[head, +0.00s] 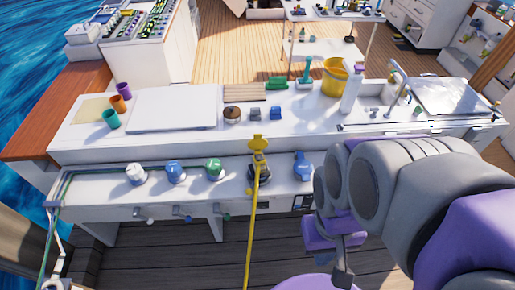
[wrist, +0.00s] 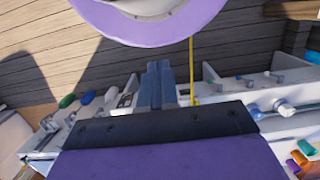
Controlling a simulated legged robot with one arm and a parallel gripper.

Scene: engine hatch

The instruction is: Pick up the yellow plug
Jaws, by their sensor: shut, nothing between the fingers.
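The yellow plug (head: 260,165) appears to sit at the yellow socket on the front of the white console, under a raised yellow cap (head: 257,142). A yellow cable (head: 252,225) hangs from it past the lower edge of the head view. The cable (wrist: 192,70) also shows in the wrist view, right of the fingers; the plug itself is hidden there. My gripper (head: 343,275) is low and to the right of the plug, in front of the console and apart from it. In the wrist view its fingers (wrist: 160,83) are together and empty.
White, blue and green connectors (head: 214,168) line the console left of the plug; a blue one (head: 303,167) is at its right. Cups, a yellow bucket (head: 335,78) and a spray bottle (head: 351,92) stand on the white counter (head: 180,143). Dark deck lies in front.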

